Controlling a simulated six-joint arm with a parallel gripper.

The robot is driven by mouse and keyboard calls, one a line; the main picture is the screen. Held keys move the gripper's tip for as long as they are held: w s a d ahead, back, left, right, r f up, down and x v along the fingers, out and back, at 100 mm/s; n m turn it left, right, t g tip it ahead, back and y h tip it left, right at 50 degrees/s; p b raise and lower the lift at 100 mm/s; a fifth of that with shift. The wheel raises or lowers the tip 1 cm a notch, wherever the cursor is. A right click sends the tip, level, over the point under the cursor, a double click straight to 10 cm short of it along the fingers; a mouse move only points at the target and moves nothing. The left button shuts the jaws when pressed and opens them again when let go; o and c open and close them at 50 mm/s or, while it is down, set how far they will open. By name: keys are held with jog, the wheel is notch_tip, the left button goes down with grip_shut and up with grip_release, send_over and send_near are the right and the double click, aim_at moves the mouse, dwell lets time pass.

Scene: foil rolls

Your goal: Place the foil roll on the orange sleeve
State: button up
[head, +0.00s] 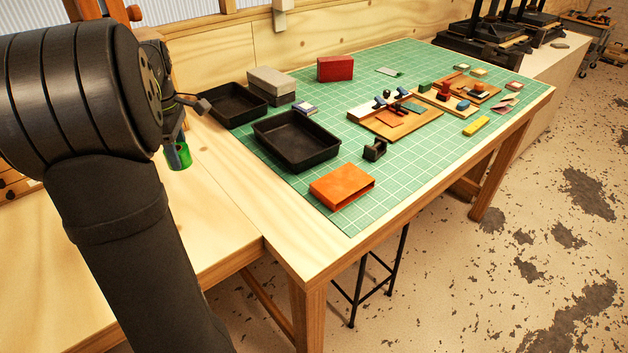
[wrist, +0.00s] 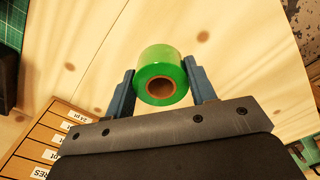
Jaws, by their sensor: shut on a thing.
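The green foil roll (wrist: 152,57) sits between the two blue-grey fingers of my gripper (wrist: 159,72). Its brown core opening faces the wrist camera. In the head view the roll (head: 179,157) shows at the left, partly hidden by my gripper (head: 176,145). It is over the pale wooden surface left of the green mat; I cannot tell its height. The orange sleeve (head: 341,184) lies on the near part of the green mat, to the right of my gripper and well apart from it. Its open end faces right.
Two black trays (head: 297,141) (head: 232,104) stand between my gripper and the mat's middle. A black tape dispenser (head: 375,150) is behind the sleeve. Grey blocks (head: 271,82), a red box (head: 335,68) and wooden boards (head: 395,119) stand farther back. A labelled wooden cabinet (wrist: 42,135) shows below left.

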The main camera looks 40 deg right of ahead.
jog(key=s+d+m, duration=0.2)
jog(key=s+d, duration=0.5)
jog(key=d, duration=0.3)
jog(key=s+d+m, duration=0.2)
jog(key=s+d, duration=0.6)
jog(key=d, duration=0.2)
jog(key=s+d+r+m, duration=0.1)
jog(key=s+d+m, duration=0.1)
jog(key=s+d, duration=0.5)
jog(key=s+d+m, duration=0.2)
jog(key=s+d, duration=0.1)
jog(key=s, duration=0.7)
send_over(336, 187)
notch_tip(336, 187, down, 6)
jog(key=shift+f, duration=2.25)
jog(key=shift+f, duration=0.1)
jog(key=o, duration=0.6)
jog(key=shift+f, duration=0.1)
jog(key=o, duration=0.4)
